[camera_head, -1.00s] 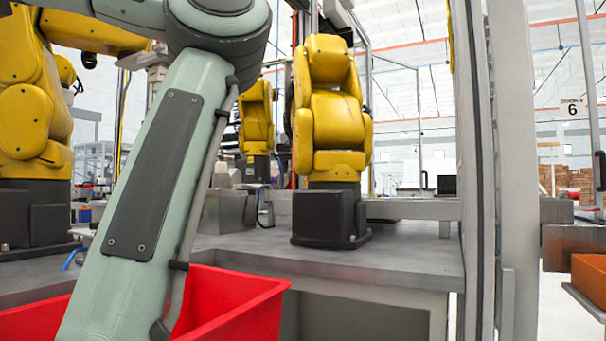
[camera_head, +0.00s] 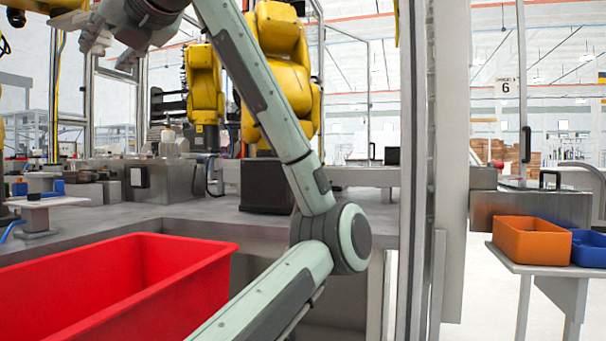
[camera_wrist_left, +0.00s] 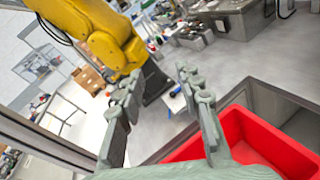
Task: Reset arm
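My left arm crosses the head view from the bottom centre, bends at the elbow and rises to the upper left. My left gripper (camera_head: 108,48) is at the top left of the head view, raised above the grey worktop (camera_head: 130,217). In the left wrist view its two fingers (camera_wrist_left: 160,78) are spread apart with nothing between them. My right gripper is in neither view.
A red bin (camera_head: 185,273) stands low at the left front; the visible part of its inside is empty. Yellow robot arms (camera_head: 283,75) stand behind the worktop. An orange bin (camera_head: 531,240) and a blue bin (camera_head: 590,250) sit on a stand at right. A grey post (camera_head: 450,150) rises right of centre.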

